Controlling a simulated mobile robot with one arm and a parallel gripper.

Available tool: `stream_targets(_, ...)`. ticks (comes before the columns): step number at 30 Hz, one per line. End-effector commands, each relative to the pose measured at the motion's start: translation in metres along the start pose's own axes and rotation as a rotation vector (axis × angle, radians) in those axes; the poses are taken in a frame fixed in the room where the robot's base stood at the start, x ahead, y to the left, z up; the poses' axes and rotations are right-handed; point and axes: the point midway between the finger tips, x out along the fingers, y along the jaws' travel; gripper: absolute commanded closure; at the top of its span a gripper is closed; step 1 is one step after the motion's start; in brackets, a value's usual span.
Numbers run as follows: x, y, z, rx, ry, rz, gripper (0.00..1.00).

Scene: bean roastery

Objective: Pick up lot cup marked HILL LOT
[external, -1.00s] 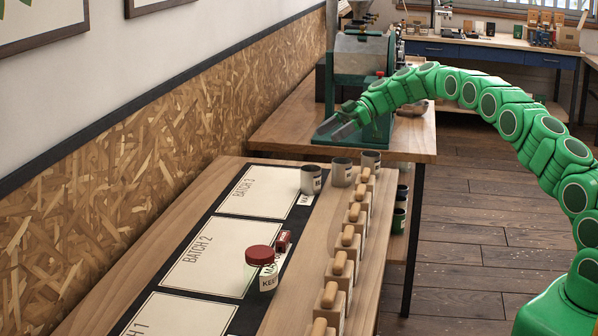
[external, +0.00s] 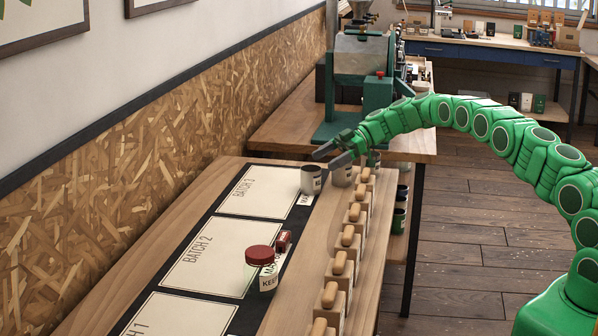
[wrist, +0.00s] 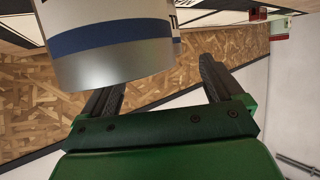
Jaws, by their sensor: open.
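Small grey lot cups stand in a row at the far end of the table: a left cup (external: 311,180) with a white label and a middle cup (external: 343,175). A third cup, at the right of the row, is now hidden behind my arm. I cannot read which one says HILL LOT. My gripper (external: 328,157) is open, its fingers just above and behind the left and middle cups. In the wrist view a grey cup with a blue band and a white upper part (wrist: 110,60) looms close, over the open fingers (wrist: 162,75). Nothing is held.
A red-lidded jar (external: 262,270) and a small red block (external: 284,242) stand near the BATCH 2 card (external: 215,255). Several wooden-handled blocks (external: 348,240) line the table's right side. A green roaster (external: 355,80) stands behind. The BATCH 3 card (external: 255,190) is clear.

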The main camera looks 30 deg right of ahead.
Motion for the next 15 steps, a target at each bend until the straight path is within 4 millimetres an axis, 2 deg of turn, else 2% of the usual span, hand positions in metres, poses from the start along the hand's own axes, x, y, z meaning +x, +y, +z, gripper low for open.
stream_targets(5,0.008,0.0,0.001,0.0,-0.001,0.0,0.06)
stream_targets(15,0.049,0.0,0.001,0.0,0.0,-0.002,0.06)
